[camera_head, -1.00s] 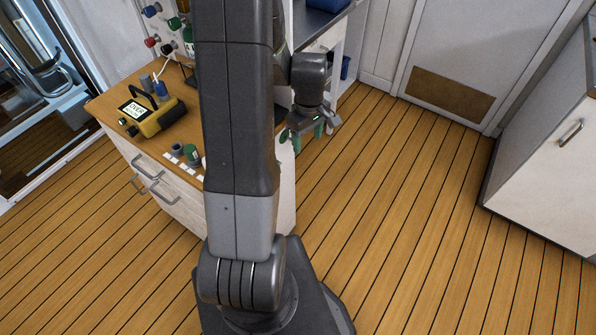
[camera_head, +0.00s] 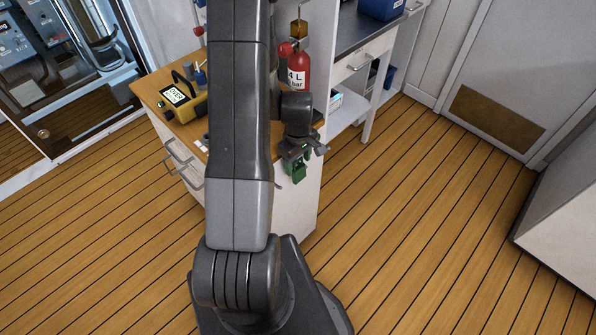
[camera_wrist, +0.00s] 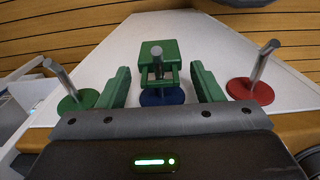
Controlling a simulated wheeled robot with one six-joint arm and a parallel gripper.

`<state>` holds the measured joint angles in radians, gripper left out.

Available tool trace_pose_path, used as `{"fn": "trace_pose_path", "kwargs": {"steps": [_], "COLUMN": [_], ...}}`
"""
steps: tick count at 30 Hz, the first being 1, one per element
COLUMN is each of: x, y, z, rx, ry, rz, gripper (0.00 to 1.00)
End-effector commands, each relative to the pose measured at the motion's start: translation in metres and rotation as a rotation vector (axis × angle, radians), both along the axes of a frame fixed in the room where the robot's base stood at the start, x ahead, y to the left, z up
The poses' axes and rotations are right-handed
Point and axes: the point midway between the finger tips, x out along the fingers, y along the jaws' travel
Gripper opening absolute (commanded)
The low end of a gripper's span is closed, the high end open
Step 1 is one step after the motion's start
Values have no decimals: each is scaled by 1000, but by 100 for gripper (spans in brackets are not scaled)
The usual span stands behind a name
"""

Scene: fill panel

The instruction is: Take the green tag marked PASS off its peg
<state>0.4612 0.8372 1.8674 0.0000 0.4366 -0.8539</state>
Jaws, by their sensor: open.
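In the wrist view a green block-like tag (camera_wrist: 159,47) sits at the middle peg (camera_wrist: 156,65), which has a blue round base (camera_wrist: 161,97). No lettering on the tag can be read. My gripper (camera_wrist: 160,68) is open, with one green finger on each side of the tag and a visible gap on both sides. In the head view my gripper (camera_head: 294,168) is at the near right end of the wooden-topped cabinet (camera_head: 150,90); I cannot separate the tag from the green fingers there.
A peg with a green base (camera_wrist: 78,101) stands left of the fingers, and one with a red base (camera_wrist: 250,91) right. On the cabinet are a yellow device (camera_head: 186,104) and a red gas cylinder (camera_head: 299,72). The wooden floor (camera_head: 420,190) to the right is clear.

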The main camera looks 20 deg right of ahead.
Motion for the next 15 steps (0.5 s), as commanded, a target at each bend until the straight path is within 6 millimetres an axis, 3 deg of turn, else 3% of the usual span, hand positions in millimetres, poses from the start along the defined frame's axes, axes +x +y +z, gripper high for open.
{"fn": "trace_pose_path", "kwargs": {"steps": [6,13,15], "x": [0,0,0], "y": [0,0,0], "z": [-1,-1,-1], "rx": [0,0,0], "ry": [0,0,0], "rz": [0,0,0], "gripper": [60,17,12]}}
